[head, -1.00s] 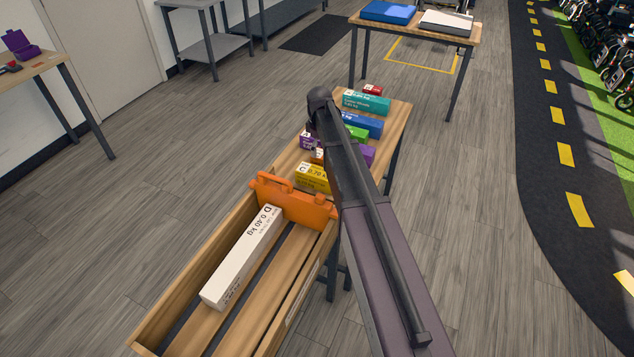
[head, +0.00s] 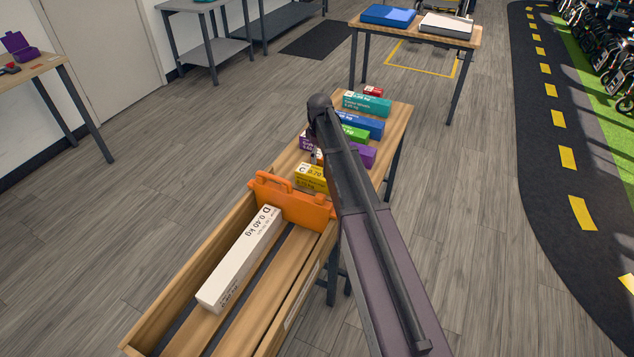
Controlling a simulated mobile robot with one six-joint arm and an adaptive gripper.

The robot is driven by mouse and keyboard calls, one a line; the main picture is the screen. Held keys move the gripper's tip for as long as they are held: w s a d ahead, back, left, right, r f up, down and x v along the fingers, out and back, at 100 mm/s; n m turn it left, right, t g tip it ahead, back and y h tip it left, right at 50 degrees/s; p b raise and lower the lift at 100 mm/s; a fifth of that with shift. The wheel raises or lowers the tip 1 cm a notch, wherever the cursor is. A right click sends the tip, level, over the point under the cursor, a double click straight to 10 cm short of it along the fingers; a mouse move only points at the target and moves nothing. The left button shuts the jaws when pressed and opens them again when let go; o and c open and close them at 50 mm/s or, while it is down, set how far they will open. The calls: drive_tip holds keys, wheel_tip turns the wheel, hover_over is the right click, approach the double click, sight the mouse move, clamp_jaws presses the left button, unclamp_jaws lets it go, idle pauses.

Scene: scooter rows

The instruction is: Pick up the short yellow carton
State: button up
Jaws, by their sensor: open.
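The short yellow carton (head: 311,177) lies on the narrow wooden table (head: 398,118), just beyond the orange divider of the wooden crate. It has a white end marked C, and my arm hides its right part. My gripper (head: 315,157) shows only as a small dark part below the arm's end, just behind the yellow carton in the picture. It is open, and I see nothing held. Its fingertips are hard to make out, and I cannot tell how high it is above the cartons.
Purple, green, blue, teal and red cartons (head: 367,104) stand in a row behind the yellow one. The wooden crate (head: 190,272) in front holds a long white carton (head: 240,258) marked D; its orange divider (head: 290,204) is close to the yellow carton. Open floor lies left.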

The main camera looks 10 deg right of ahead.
sight(317, 172)
drive_tip(key=shift+f+b, duration=2.95)
drive_tip(key=shift+f, duration=0.35)
drive_tip(key=shift+a, duration=0.1)
drive_tip(key=f+b, duration=0.3)
drive_tip(key=shift+w+a+f+b, duration=0.25)
drive_tip(key=shift+a+b, duration=0.05)
drive_tip(key=shift+f+b, duration=0.85)
drive_tip(key=c, duration=1)
